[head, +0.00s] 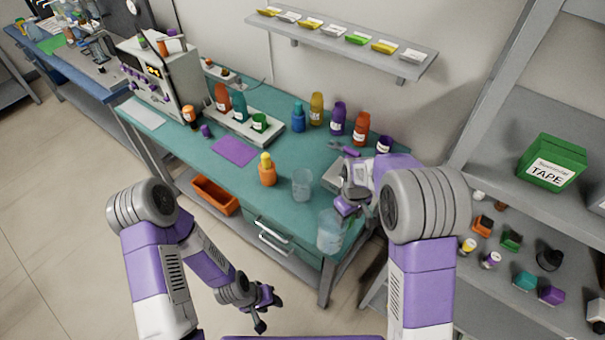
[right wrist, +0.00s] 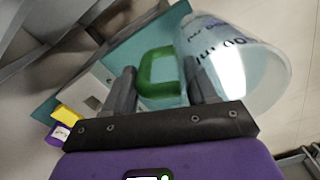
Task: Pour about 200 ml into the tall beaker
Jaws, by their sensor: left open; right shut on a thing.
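A clear beaker (head: 302,186) stands upright on the teal bench near its front edge. A clear jug (head: 330,232) is to its right and nearer to me, at the front right corner of the bench. My right gripper (head: 348,205) is shut on the jug's green handle (right wrist: 146,75), which shows between its fingers (right wrist: 160,85) in the right wrist view. The jug (right wrist: 235,65) has printed ml marks there; its fill level is unclear. I cannot tell whether the jug touches the bench. My left gripper (head: 265,310) is open and empty, low in front of the bench.
An orange bottle with a yellow top (head: 267,170) stands just left of the beaker. A grey device (head: 335,176) is behind the jug, partly hidden by my right arm. Several coloured bottles line the back. A purple mat (head: 235,151) lies left. Shelving (head: 500,205) is at right.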

